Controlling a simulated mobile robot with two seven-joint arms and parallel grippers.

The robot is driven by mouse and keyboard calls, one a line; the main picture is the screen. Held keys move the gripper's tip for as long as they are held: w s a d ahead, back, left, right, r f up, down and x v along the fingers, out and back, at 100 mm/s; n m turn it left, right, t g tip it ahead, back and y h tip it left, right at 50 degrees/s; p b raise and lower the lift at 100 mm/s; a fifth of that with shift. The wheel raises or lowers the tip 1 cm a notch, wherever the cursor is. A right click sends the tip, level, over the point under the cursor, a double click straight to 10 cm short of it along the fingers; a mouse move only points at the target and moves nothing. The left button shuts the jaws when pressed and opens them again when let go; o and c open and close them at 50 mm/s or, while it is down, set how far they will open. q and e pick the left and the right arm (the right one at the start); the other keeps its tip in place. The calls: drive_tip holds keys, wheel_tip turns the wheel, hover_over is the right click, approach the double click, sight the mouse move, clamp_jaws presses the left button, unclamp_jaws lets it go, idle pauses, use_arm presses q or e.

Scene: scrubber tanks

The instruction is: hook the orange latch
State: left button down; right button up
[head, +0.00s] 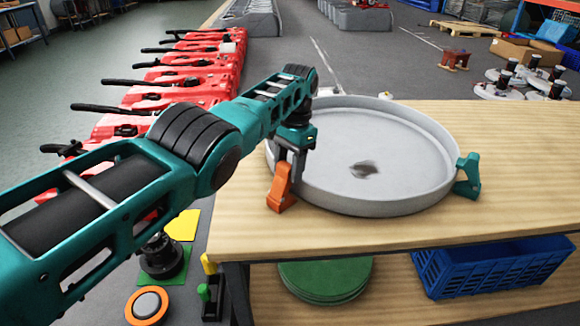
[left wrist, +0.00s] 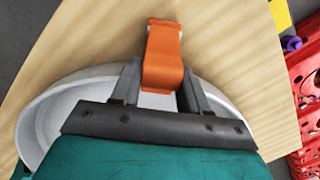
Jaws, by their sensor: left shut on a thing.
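The orange latch (head: 281,190) stands at the left front rim of a round grey tank (head: 400,198) on the wooden table. My left gripper (head: 291,155) is at the latch's upper part, beside the tank rim. In the left wrist view, the latch (left wrist: 162,60) lies between the two grey fingers of the left gripper (left wrist: 160,88), which is shut on it. Whether the latch's upper end is hooked over the rim is hidden by the gripper. A teal latch (head: 468,176) sits on the tank's right side. My right gripper is not in view.
The wooden table (head: 520,150) has bare room right of the tank and along its front edge. Below are a blue crate (head: 490,270) and a green disc stack (head: 325,280). Red machines (head: 190,75) line the floor at left.

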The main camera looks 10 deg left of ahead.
use_arm(q)
drive_tip(key=shift+f, duration=0.15)
drive_tip(key=c, duration=1)
unclamp_jaws()
drive_tip(key=o, duration=0.4)
drive_tip(key=shift+c, duration=0.2)
drive_tip(key=shift+r, duration=0.2)
